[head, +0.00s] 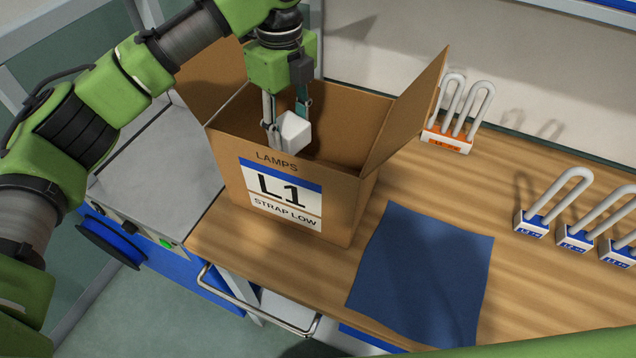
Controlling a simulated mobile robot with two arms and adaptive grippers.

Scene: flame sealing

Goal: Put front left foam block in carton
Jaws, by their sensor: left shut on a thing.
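A white foam block (295,131) is held in my left gripper (284,122), whose fingers are shut on it. The block is inside the opening of the cardboard carton (236,211), near the front wall and below the rim level as seen from here. I cannot tell whether it touches the carton's wall or floor. The carton stands open on the wooden table with its flaps spread, and its label reads LAMPS, L1, STRAP LOW. The carton's floor is hidden. My right gripper is not in view.
A blue mat (425,270) lies bare on the wooden table (520,290). A lamp with an orange label (452,135) stands behind the carton's right flap. Several blue-labelled lamps (532,222) stand at the right. A grey machine (150,180) is left of the carton.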

